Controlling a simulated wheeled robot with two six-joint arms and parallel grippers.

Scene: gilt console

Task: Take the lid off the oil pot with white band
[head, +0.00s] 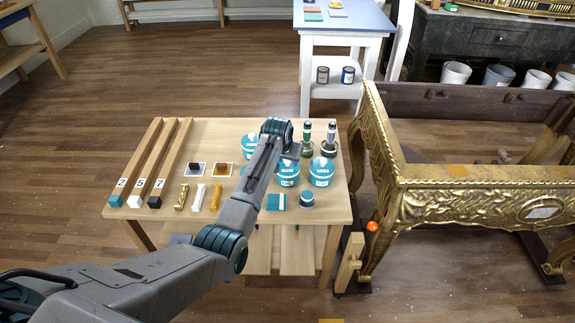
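Several teal pots with pale lids stand at the right part of the wooden table, among them a front middle pot (288,172), a front right pot (321,173) and a back left pot (250,142). Labels show on the front ones, but at this size I cannot tell which pot has a white band. My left arm reaches over the table and partly hides the pots. The end of my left gripper (292,151) is above the pots, close to the front middle one; its fingers are not clear. My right gripper is out of view.
A small round teal jar (307,199) stands in front. A gilt console (460,190) stands close to the table's right side.

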